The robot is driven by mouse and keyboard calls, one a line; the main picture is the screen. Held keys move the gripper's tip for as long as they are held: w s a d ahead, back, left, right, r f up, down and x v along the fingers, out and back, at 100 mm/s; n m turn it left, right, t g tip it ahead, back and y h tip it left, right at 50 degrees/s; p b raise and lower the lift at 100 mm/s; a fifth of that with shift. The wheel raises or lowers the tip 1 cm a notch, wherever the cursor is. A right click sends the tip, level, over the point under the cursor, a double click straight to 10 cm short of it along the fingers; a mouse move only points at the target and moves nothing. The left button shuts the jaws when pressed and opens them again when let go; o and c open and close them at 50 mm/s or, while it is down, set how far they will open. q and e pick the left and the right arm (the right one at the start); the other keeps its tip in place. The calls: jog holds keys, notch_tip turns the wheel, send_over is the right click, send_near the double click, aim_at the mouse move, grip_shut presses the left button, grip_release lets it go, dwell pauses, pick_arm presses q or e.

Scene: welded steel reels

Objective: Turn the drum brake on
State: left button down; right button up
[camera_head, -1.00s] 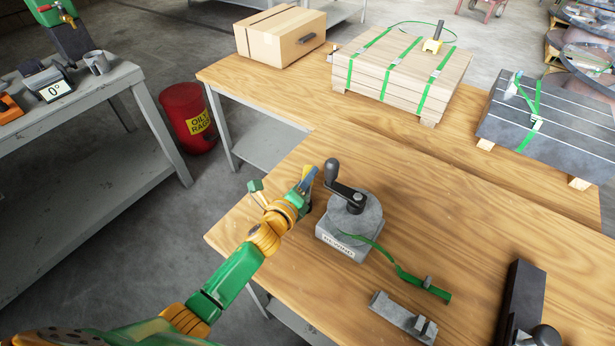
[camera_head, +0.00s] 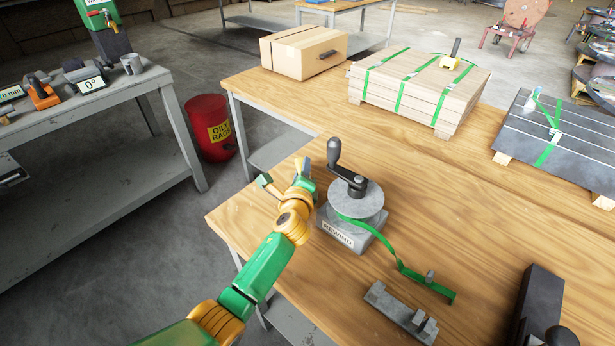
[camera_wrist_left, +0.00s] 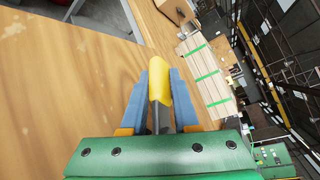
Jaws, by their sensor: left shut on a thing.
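The winder (camera_head: 338,236), a grey block labelled "REWIND", stands on the wooden table with a round grey drum (camera_head: 364,203) and a black crank (camera_head: 349,178) on top. My left gripper (camera_head: 304,172) is beside its left side, at the table's edge. In the left wrist view its blue fingers (camera_wrist_left: 158,100) are shut on a yellow handle (camera_wrist_left: 157,78) with a thin grey stem. I take this for the brake lever; no marking on it is readable. In the head view the handle is hidden by the gripper. My right gripper is not in view.
A green strap (camera_head: 408,273) runs from the drum to a small post on the table. A carton (camera_head: 303,52) and strapped planks (camera_head: 420,88) lie behind. The table's middle is clear.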

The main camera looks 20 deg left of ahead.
pick_arm(q)
jog(key=shift+s+a+n+y+b, duration=0.15)
jog(key=shift+n+y+b, duration=0.15)
jog(key=shift+n+y, duration=0.15)
jog(key=c, duration=0.7)
grip_release()
notch_tip(320, 180, up, 4)
jog(key=shift+f+p, duration=0.25)
jog(key=shift+p, duration=0.6)
jog(key=s+d+r, duration=0.1)
jog(key=s+r, duration=0.2)
jog(key=s, duration=0.1)
jog(key=s+d+r+p, duration=0.1)
jog(key=s+r, duration=0.2)
jog(key=s, duration=0.2)
jog(key=s+d+r+p, duration=0.1)
jog(key=s+r, duration=0.2)
jog(key=s, duration=0.1)
jog(key=shift+s+d+r, duration=0.25)
